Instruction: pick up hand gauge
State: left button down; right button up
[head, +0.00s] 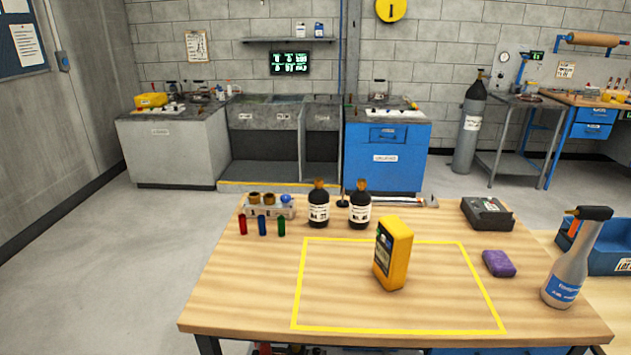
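A yellow handheld device with a dark front panel, which looks like the hand gauge (397,255), is on the wooden table (250,300). Neither of my grippers is in view.
Two dark bottles (318,208) (360,211) and a rack (268,209) stand at the table's back, with red, blue and green vials (262,226) in front. A black box (487,214), purple block (499,263) and spray bottle (567,272) are on the right. The outlined area's left is clear.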

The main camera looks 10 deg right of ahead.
aim_at(389, 266)
jog(key=i+j+z, duration=0.2)
jog(key=z, duration=0.3)
jog(key=i+j+z, duration=0.15)
jog(key=j+z, duration=0.3)
jog(key=i+j+z, duration=0.1)
jog(key=j+z, duration=0.4)
jog(key=l, duration=0.1)
